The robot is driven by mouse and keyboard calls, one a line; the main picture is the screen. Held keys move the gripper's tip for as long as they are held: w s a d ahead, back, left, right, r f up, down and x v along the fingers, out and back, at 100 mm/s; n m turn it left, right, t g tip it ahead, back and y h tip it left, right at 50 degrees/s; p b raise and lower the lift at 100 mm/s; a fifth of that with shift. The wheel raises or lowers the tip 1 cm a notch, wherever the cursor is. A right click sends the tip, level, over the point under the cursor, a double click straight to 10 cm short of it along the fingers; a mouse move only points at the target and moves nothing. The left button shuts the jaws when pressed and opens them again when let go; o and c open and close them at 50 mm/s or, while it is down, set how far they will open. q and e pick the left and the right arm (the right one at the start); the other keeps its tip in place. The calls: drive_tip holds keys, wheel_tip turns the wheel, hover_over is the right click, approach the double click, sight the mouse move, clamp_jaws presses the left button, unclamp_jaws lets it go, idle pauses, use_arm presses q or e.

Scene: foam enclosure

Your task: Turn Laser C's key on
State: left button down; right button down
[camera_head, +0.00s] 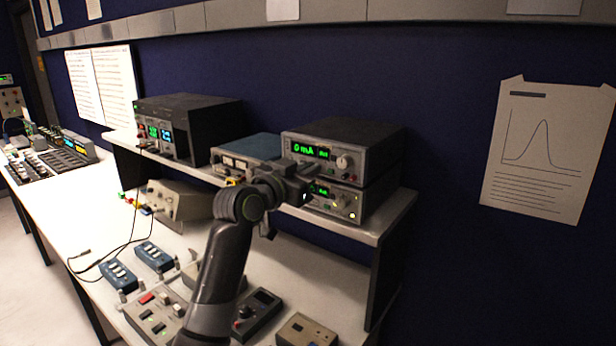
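Two stacked grey instruments stand at the right end of the shelf. The upper instrument (341,155) has a green display that seems to read "0 mA" and a round knob (345,162). The lower instrument (345,202) has a green display and a small lit spot at its lower right. No label marking Laser C is legible, and I cannot pick out its key. My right gripper is not in view.
A blue-topped box (250,147) and a black instrument (190,120) stand further left on the shelf (372,232). Below, the bench holds blue switch boxes (118,275), a beige box (306,330), a dark box (258,312) and cables. The blue wall rises behind.

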use_arm(q)
drive_tip(key=shift+d+f+m+b, duration=0.1)
drive_tip(key=shift+m+b, duration=3.75)
drive_tip(key=shift+m, duration=0.3)
drive_tip(key=shift+f+m+b, duration=0.1)
drive_tip(key=shift+m+b, duration=3.7)
drive_tip(key=shift+m, duration=0.35)
drive_tip(key=c, duration=1.6)
unclamp_jaws()
